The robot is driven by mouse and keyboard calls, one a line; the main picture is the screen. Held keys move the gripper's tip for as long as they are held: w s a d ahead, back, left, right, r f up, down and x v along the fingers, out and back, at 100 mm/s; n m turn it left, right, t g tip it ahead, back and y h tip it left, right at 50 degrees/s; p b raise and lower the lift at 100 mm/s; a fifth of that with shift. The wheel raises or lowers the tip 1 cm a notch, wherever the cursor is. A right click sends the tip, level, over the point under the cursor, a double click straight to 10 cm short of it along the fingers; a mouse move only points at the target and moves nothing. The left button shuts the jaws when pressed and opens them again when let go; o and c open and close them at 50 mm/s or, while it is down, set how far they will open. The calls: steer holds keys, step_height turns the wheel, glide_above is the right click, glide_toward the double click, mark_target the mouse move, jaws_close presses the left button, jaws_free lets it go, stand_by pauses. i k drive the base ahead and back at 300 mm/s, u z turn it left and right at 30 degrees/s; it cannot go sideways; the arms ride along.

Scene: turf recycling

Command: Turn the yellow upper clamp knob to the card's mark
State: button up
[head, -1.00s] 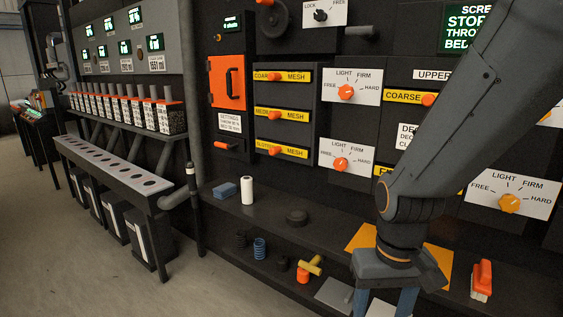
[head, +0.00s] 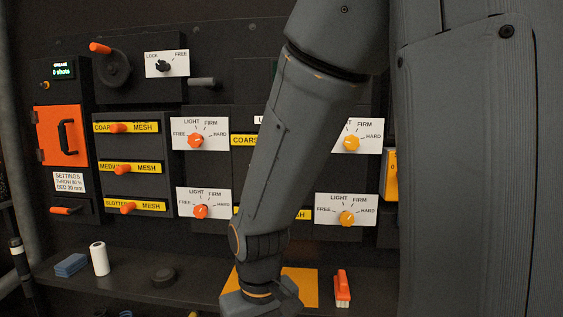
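The yellow upper clamp knob (head: 352,143) sits on a white dial plate (head: 374,128) right of my forearm. The knob's pointer is too small to read. A second yellow knob (head: 347,218) is below it on a full FREE, LIGHT, FIRM, HARD plate. My gripper (head: 262,302) hangs at the bottom edge, in front of the shelf and well below both knobs. Its fingers are cut off by the frame. A white settings card (head: 69,182) at left reads throw 80 %, bed 30 mm.
Two orange knobs (head: 195,141) (head: 201,211) are left of my arm. Orange mesh handles (head: 118,128) and a crank wheel (head: 113,69) stick out further left. The shelf holds a blue block (head: 71,265), a white roll (head: 99,258), a dark puck (head: 163,277) and an orange-handled brush (head: 342,288).

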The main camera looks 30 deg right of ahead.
mark_target(351, 142)
steer(key=z, duration=1.5)
steer(key=k, duration=0.55)
steer(key=z, duration=0.25)
